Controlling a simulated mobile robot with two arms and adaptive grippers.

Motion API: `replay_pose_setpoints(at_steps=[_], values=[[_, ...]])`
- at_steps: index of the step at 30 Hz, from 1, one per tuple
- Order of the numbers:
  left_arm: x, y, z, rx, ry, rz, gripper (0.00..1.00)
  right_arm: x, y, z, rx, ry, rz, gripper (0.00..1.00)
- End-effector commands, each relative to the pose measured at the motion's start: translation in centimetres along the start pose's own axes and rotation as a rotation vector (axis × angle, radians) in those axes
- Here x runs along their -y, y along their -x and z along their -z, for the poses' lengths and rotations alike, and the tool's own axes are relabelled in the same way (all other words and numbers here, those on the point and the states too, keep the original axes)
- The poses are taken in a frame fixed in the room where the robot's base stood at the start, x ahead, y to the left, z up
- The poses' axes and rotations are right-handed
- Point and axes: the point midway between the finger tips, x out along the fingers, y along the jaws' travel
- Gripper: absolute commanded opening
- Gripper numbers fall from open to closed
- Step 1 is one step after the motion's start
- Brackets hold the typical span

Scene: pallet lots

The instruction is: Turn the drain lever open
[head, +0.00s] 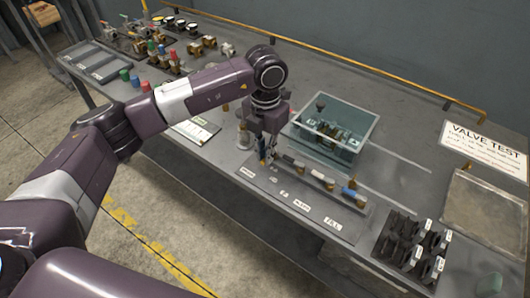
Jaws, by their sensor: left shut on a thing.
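A grey valve panel (275,184) lies along the front of the bench, with a row of small valves and white labels. The right label (332,223) reads FILL; the others are too small to read surely. My left gripper (264,154) points down at the left end of this row and is shut on the lever there, which its fingers mostly hide. I cannot read which label belongs to that lever or tell its angle. Other valves (321,178) stand to the right, and a blue-handled one (350,193) is at the right end. My right gripper is not in view.
A clear, open-topped tank (353,128) with fittings inside stands just behind the panel. A black rack (405,242) and a VALVE TEST sign (484,147) are to the right. Grey trays (103,66) and several coloured parts crowd the left end. Bare bench lies right of the tank.

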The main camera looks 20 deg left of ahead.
Motion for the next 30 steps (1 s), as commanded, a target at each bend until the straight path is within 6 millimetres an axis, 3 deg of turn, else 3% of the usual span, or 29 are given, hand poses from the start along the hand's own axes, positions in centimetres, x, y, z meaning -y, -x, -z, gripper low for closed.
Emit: replay_pose_setpoints(at_steps=[3, 4, 9, 19, 23, 30], values=[[0.0, 0.1, -0.1, 0.004, 0.003, 0.000, 0.00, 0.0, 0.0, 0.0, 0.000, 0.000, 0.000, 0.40], [0.0, 0.1, -0.1, 0.004, 0.003, 0.000, 0.11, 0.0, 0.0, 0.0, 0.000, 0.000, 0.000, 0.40], [0.0, 0.1, -0.1, 0.003, 0.001, 0.000, 0.27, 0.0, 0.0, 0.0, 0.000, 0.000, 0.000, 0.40], [0.0, 0.5, -0.1, 0.003, 0.000, 0.000, 0.27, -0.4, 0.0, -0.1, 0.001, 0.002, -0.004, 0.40], [0.0, 2.2, -0.2, 0.006, -0.001, 0.000, 0.27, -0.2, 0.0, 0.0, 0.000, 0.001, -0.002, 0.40], [0.0, 7.4, -0.1, 0.006, 0.000, -0.001, 0.27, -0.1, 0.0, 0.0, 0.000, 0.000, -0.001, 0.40]])
